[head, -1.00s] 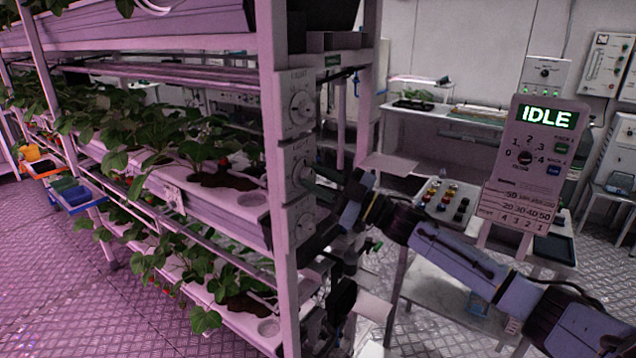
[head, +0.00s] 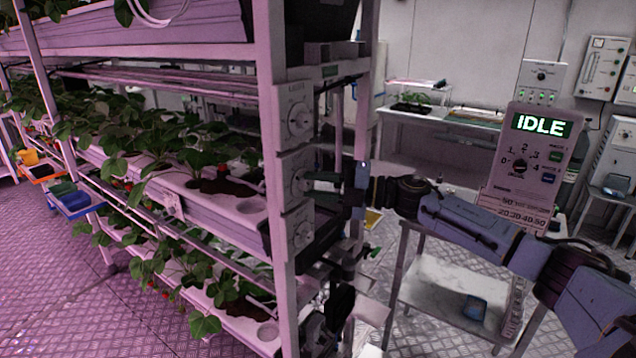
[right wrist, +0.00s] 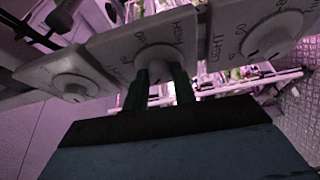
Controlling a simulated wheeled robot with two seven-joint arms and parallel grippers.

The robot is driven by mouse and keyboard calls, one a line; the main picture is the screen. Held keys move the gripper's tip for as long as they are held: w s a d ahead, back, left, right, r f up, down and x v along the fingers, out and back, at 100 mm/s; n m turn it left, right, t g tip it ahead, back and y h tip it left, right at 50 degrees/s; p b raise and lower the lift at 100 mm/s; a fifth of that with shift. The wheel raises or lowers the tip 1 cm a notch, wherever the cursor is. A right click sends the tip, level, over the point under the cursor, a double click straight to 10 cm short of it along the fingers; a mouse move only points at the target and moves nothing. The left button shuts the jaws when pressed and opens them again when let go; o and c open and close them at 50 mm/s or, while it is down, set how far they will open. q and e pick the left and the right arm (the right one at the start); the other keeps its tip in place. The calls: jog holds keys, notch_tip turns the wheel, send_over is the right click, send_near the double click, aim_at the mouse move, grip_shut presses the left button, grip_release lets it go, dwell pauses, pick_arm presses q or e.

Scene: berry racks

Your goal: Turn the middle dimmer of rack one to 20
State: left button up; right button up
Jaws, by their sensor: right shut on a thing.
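Rack one's end post carries a column of white dimmers. The middle dimmer (head: 294,160) has a round knob, mostly covered by my right gripper (head: 314,179) in the head view. In the right wrist view the two dark green fingers (right wrist: 158,84) stand on either side of the middle dimmer's knob (right wrist: 154,58) and are shut on it. Its setting cannot be read. The upper dimmer (head: 293,115) and lower dimmer (head: 302,233) are clear of the gripper. My left gripper is not in view.
Shelves of strawberry plants (head: 205,150) extend left from the post. A panel reading IDLE (head: 540,125) stands at the right behind my right arm. A cart (head: 440,285) is below the arm. Open floor (head: 90,300) lies at the lower left.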

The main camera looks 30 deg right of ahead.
jog(key=n+p, duration=0.1)
jog(key=n+h+p, duration=0.1)
jog(key=n, duration=0.1)
jog(key=shift+r+g, duration=0.35)
jog(key=shift+g, duration=0.05)
jog(key=shift+a+n+h+p, duration=0.1)
jog(key=shift+n+h+p, duration=0.85)
jog(key=shift+n, duration=0.75)
jog(key=o, duration=1)
jog(key=shift+s, duration=0.1)
